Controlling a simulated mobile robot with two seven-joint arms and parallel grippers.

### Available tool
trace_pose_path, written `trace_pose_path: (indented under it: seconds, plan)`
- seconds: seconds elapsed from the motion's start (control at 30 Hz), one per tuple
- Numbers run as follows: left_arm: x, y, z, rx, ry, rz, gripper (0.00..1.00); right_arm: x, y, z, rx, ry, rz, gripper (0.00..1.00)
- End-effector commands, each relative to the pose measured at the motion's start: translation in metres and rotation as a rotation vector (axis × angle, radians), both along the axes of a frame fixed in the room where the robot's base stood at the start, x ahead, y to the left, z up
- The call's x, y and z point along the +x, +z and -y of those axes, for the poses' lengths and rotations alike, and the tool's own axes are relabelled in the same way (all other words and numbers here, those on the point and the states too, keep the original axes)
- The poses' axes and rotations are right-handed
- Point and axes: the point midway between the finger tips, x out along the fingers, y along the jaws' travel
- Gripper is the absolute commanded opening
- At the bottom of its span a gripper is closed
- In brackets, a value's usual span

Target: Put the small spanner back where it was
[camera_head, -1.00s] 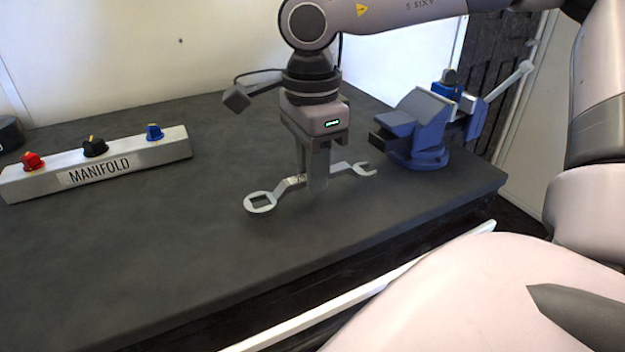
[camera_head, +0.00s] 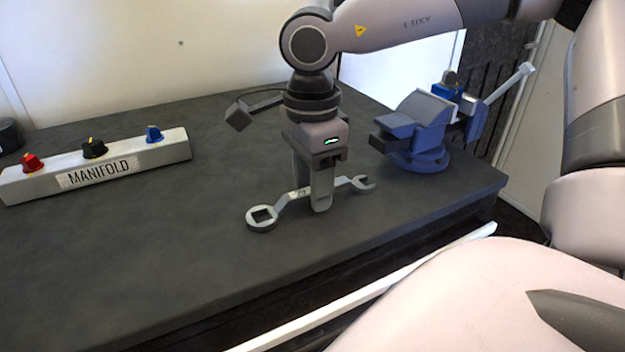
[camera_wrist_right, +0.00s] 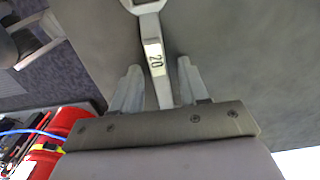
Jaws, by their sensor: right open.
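The small spanner (camera_head: 262,216) is silver grey, with a ring end at left and an open-jaw end at right. It lies on or just at the dark bench top (camera_head: 190,250); the exact contact is hard to tell. My right gripper (camera_head: 312,200) points down over its middle, one finger on each side of the shaft. In the right wrist view the spanner (camera_wrist_right: 153,50), marked 20, runs between the fingers (camera_wrist_right: 156,80) with gaps on both sides, so the gripper is open around it. My left gripper is not in view.
A blue vise (camera_head: 418,135) stands on the bench to the right of the gripper. A manifold block (camera_head: 100,168) with red, black and blue knobs lies at left. The bench between and in front is clear. A red object (camera_wrist_right: 60,130) shows in the right wrist view's lower left.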

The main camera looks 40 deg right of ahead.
Motion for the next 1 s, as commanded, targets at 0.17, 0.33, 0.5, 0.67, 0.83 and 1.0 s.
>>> trace_pose_path:
  seconds: [0.17, 0.33, 0.5, 0.67, 0.83, 1.0]
  plan:
    - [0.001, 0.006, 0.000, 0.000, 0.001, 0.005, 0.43, 0.001, 0.033, 0.000, 0.000, 0.000, 0.007, 0.44]
    - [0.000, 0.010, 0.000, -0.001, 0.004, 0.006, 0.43, 0.001, 0.072, -0.001, -0.001, -0.001, 0.006, 0.44]
    - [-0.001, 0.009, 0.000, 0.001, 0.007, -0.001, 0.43, 0.001, 0.102, -0.001, -0.001, 0.000, 0.004, 0.44]
    - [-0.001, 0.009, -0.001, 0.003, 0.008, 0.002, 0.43, 0.001, 0.117, -0.001, 0.000, 0.000, 0.001, 0.44]
    - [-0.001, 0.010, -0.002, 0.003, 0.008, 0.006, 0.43, 0.000, 0.121, -0.001, 0.000, 0.002, 0.000, 0.44]
    - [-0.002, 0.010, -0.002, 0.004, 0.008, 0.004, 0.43, 0.000, 0.121, -0.001, 0.000, 0.001, 0.000, 0.44]
